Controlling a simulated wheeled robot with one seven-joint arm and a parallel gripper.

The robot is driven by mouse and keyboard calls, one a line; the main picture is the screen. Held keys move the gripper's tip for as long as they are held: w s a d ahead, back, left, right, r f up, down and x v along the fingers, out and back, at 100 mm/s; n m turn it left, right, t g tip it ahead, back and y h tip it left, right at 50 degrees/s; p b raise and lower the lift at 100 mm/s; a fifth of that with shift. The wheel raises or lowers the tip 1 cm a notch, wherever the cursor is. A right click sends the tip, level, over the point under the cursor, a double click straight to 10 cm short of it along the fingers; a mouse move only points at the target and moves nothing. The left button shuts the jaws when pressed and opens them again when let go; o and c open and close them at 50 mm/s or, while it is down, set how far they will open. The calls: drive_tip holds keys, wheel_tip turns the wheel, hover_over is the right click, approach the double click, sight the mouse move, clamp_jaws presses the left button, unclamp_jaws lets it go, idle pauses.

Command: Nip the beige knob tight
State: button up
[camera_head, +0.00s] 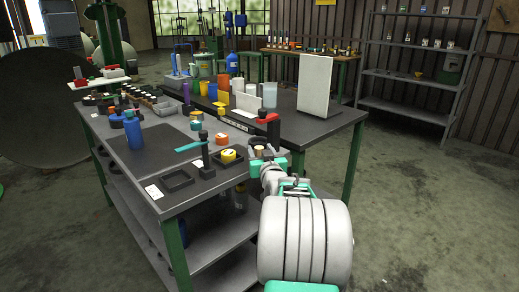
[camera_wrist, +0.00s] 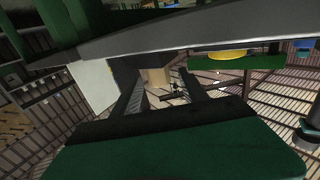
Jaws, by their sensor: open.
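The beige knob (camera_wrist: 156,76) shows in the wrist view as a small tan block between the two dark fingers of my gripper (camera_wrist: 162,84). The fingers are open, one on each side of it, and I see no clear contact. In the head view the knob (camera_head: 260,147) is a tiny pale spot at the right edge of the workbench. My gripper (camera_head: 261,152) is there at that edge, below the red-and-black device (camera_head: 268,119). The fingers partly hide the knob, and what it is mounted on is unclear.
The workbench (camera_head: 150,180) carries a blue bottle (camera_head: 133,133), a black stand (camera_head: 204,160), a dark tray (camera_head: 177,181) and a yellow round piece (camera_head: 228,156), all left of my gripper. A white panel (camera_head: 314,86) stands behind. The floor to the right is clear.

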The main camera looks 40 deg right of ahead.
drive_tip(key=v, duration=0.6)
drive_tip(key=w+a+r+n+g+y+p, duration=0.1)
drive_tip(key=a+r+n+g+y+p, duration=0.15)
drive_tip(key=a+p, duration=0.55)
drive_tip(key=w+a+r+n+g+y+p, duration=0.15)
drive_tip(key=a+y+p, duration=0.25)
drive_tip(key=a, duration=0.9)
drive_tip(key=s+a+r+n+g+y+p, duration=0.1)
drive_tip(key=s+a+g+p, duration=0.3)
drive_tip(key=s+a, duration=0.5)
drive_tip(key=s+a+r+n+g+y+p, duration=0.1)
drive_tip(key=s+a+r+g+p, duration=0.2)
drive_tip(key=s+a+p, duration=0.4)
drive_tip(key=s+a+g, duration=0.1)
drive_tip(key=s+a, duration=0.1)
drive_tip(key=s, duration=0.2)
drive_tip(key=shift+s+g, duration=0.3)
